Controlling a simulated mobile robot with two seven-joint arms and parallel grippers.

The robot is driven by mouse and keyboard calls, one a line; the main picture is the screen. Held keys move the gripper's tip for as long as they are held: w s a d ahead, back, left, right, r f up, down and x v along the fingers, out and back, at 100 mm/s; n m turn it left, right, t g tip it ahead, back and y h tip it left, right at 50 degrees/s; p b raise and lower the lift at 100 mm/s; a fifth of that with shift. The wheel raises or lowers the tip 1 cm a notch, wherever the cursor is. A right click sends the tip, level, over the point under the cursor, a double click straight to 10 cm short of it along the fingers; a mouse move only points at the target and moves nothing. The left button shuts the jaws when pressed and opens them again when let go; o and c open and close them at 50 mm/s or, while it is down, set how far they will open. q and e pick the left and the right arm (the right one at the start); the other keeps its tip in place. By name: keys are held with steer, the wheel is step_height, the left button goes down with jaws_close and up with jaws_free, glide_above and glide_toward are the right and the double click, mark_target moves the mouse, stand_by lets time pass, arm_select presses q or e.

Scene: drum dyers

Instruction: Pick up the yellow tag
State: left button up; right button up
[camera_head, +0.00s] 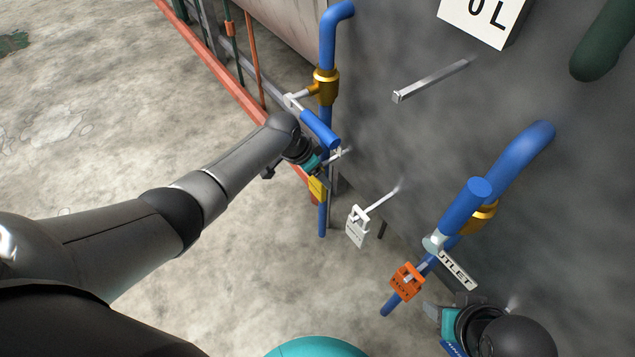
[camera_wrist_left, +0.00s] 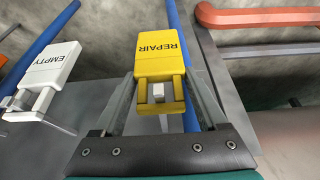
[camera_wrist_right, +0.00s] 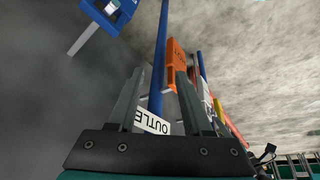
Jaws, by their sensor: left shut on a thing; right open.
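The yellow tag (camera_wrist_left: 158,58), marked REPAIR, sits between the two fingers of my left gripper (camera_wrist_left: 160,92) in the left wrist view. The fingers are shut on its sides. A pale square peg end shows in the opening of its shackle. In the head view the yellow tag (camera_head: 317,188) is partly hidden just below my left gripper (camera_head: 322,170), by the left blue pipe. My right gripper (camera_wrist_right: 165,88) is open and empty, near the OUTLET label; in the head view it is at the lower right.
A white EMPTY tag (camera_head: 356,226) hangs on a peg to the right. An orange tag (camera_head: 407,281) hangs at the right blue pipe (camera_head: 388,303), near the OUTLET label (camera_head: 458,270). A blue tag (camera_wrist_right: 108,14) shows in the right wrist view. A bare peg (camera_head: 430,80) juts from the drum.

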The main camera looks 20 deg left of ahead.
arm_select(q)
steer(key=c, duration=0.7)
arm_select(e)
steer(key=shift+w, duration=0.1)
